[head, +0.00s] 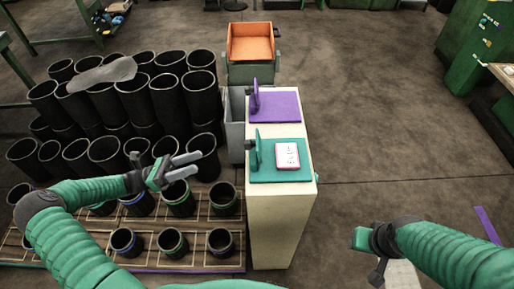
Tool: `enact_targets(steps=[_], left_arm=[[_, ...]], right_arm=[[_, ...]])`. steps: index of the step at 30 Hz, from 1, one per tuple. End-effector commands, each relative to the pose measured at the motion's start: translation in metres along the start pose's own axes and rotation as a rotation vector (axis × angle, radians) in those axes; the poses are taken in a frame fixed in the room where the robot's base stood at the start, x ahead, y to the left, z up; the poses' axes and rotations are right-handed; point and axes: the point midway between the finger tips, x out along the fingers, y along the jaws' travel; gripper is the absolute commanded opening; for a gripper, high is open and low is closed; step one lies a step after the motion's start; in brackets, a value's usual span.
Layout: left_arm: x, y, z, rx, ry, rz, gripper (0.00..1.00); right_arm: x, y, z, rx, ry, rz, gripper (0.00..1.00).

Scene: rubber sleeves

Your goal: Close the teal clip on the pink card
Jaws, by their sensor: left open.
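The teal clip (267,174) lies on top of the pale narrow stand. Its flat plate is down, and its hinged flap (258,149) stands upright at the left side, so the clip is open. The pink card (287,155), white with a pink border and dark marks, lies on the teal plate to the right of the flap. My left gripper (192,166) is open and empty, left of the stand, with its two grey fingers pointing right towards the clip. My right gripper (378,272) hangs low at the right, away from the stand; its fingers are too unclear to judge.
A purple clip (276,108) with a raised flap lies behind the teal one on the stand (280,225). Black rubber sleeves (105,104) are stacked at left, with several more on a gridded pallet in front. An orange bin (251,45) stands behind.

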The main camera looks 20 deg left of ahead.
Motion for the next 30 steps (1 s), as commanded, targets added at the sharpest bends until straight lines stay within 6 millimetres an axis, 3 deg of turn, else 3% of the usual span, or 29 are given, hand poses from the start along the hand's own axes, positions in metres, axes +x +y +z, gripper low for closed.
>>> enact_targets(steps=[5,12,18,24,30], left_arm=[[0.035,-0.002,0.000,-0.002,0.006,-0.004,0.46],[0.106,-0.004,-0.003,0.000,0.017,-0.007,0.46],[0.150,-0.003,-0.004,-0.001,0.015,-0.005,0.46],[0.171,-0.002,-0.004,0.000,0.014,-0.001,0.46],[0.175,-0.002,-0.005,0.001,0.015,-0.001,0.46]], right_arm=[[-0.004,0.000,-0.001,-0.001,0.000,0.000,0.36],[-0.007,0.000,-0.002,-0.001,0.000,0.000,0.36],[-0.007,0.000,-0.002,0.000,0.000,0.000,0.36],[-0.007,0.000,-0.002,0.000,0.000,0.000,0.36],[-0.007,0.000,-0.002,-0.001,0.000,0.000,0.36]])
